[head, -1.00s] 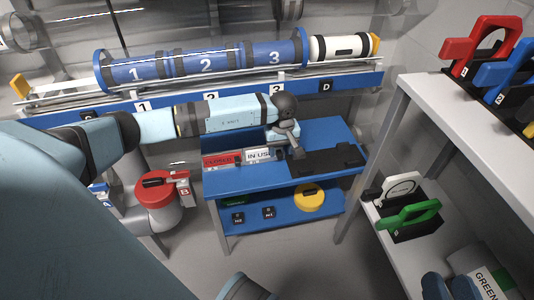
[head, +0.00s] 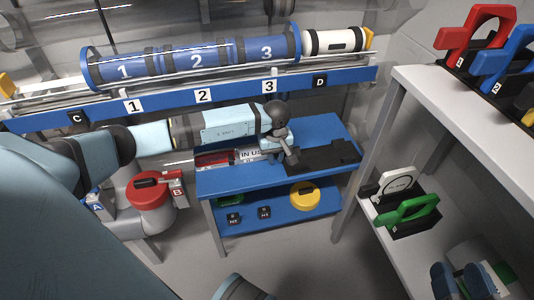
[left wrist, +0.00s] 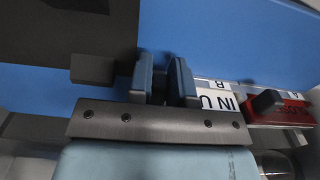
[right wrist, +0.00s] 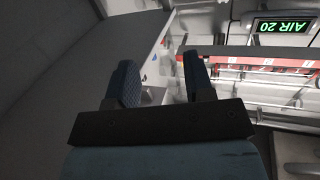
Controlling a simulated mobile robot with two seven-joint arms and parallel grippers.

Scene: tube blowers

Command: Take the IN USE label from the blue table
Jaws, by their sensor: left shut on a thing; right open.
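The white IN USE label (head: 250,154) is on the blue table (head: 230,184), partly hidden by my left arm. It also shows in the left wrist view (left wrist: 216,98), right beside my finger. My left gripper (head: 290,156) is low over the table at the label's right end. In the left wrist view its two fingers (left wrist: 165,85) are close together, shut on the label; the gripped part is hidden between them. The red CLOSED label (head: 212,159) lies just left of it, with a black knob in the left wrist view. My right gripper (right wrist: 165,85) is open and empty, away from the table.
A black holder (head: 325,156) lies on the table to the right of my left gripper. A blue rail (head: 170,105) with the blue tube (head: 190,60) runs behind. A grey shelf (head: 410,95) with coloured clamps stands at the right. A red valve (head: 148,190) is at the left.

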